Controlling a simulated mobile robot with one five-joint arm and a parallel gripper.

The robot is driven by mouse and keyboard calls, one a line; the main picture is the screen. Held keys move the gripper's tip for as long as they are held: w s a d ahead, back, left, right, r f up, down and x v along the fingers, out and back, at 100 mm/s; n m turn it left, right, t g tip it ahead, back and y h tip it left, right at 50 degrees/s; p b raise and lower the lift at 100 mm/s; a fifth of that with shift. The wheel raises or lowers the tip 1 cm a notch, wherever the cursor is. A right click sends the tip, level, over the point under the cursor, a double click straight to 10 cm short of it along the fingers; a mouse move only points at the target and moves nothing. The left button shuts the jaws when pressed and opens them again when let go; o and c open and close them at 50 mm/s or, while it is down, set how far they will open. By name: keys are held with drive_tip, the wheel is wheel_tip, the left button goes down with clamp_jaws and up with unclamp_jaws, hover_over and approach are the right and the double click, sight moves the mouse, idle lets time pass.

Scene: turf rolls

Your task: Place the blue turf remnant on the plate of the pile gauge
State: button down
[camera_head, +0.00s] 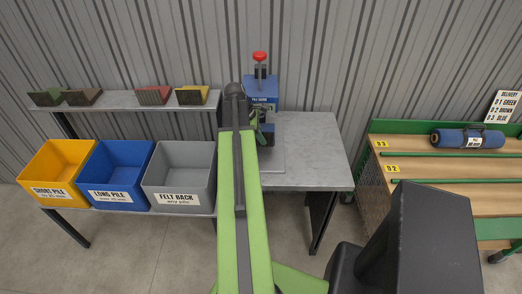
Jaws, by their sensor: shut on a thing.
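The pile gauge (262,82) stands on the grey table, with a blue head and a red knob on top. A pale flat base plate (275,160) shows in front of it, partly hidden by my arm. My gripper (259,127) is at the front of the gauge, mostly behind my green arm. It is shut on a small dark blue piece (268,130), which looks like the blue turf remnant. I cannot tell whether the piece touches the plate.
Several turf remnants, including a red one (153,95) and a yellow one (192,95), sit on the upper shelf (120,104). Yellow (60,168), blue (118,170) and grey (180,172) bins stand below. The table's right side (318,150) is clear. A blue roll (468,138) lies on the delivery rack.

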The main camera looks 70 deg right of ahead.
drive_tip(key=shift+w+d+f+b, duration=0.15)
drive_tip(key=shift+w+d+f, duration=0.2)
drive_tip(key=shift+d, duration=0.3)
drive_tip(key=shift+w+d+f+b, duration=0.15)
drive_tip(key=shift+d+f, duration=0.3)
drive_tip(key=shift+d, duration=0.15)
wheel_tip(320, 180, down, 4)
drive_tip(key=b, duration=0.4)
drive_tip(key=shift+f, duration=0.15)
drive_tip(key=shift+r, duration=0.2)
drive_tip(key=c, duration=1.9)
unclamp_jaws()
drive_tip(key=shift+f, duration=0.2)
drive_tip(key=shift+c, duration=0.2)
drive_tip(key=o, duration=0.4)
drive_tip(key=shift+o, duration=0.2)
drive_tip(key=shift+r, duration=0.15)
